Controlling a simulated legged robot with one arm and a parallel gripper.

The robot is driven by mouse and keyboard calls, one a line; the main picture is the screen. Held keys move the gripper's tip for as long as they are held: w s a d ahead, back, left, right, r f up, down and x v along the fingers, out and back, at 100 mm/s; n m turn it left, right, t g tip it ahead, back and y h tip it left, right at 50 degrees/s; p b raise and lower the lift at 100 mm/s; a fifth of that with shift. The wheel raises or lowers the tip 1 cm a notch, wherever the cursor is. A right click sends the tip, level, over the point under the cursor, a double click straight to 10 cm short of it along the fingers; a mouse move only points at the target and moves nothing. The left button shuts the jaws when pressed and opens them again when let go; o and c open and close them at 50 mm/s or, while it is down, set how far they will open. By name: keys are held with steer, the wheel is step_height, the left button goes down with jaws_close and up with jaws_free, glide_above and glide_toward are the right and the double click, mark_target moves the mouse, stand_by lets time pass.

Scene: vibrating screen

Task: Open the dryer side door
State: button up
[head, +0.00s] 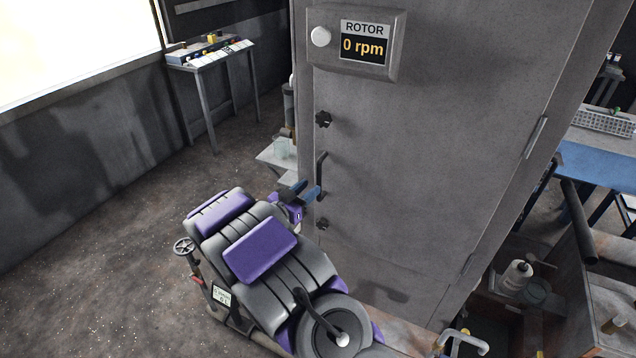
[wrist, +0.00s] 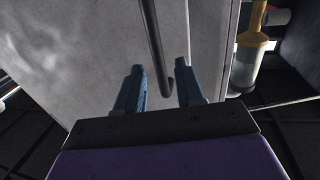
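The dryer side door (head: 410,150) is a tall grey metal panel, and it looks closed. Its dark bar handle (head: 321,175) is upright near the left edge, between two black star knobs, an upper one (head: 323,119) and a lower one (head: 322,223). My gripper (head: 304,191) is at the lower part of the handle, with blue fingers apart. In the wrist view the handle (wrist: 155,45) comes down between the fingertips of my open gripper (wrist: 163,85), its lower end nearer the right finger. I cannot tell whether a finger touches it.
A panel reading ROTOR 0 rpm (head: 365,45) with a white button (head: 321,37) is above the handle. Hinges (head: 535,136) are along the door's right edge. A small table (head: 212,62) stands back left. The floor at left is clear. A blue bench (head: 600,165) is at right.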

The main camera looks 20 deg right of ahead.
mark_target(318, 197)
steer(key=shift+b+x, duration=0.35)
steer(key=shift+x, duration=2.4)
steer(key=shift+c, duration=0.4)
jaws_close()
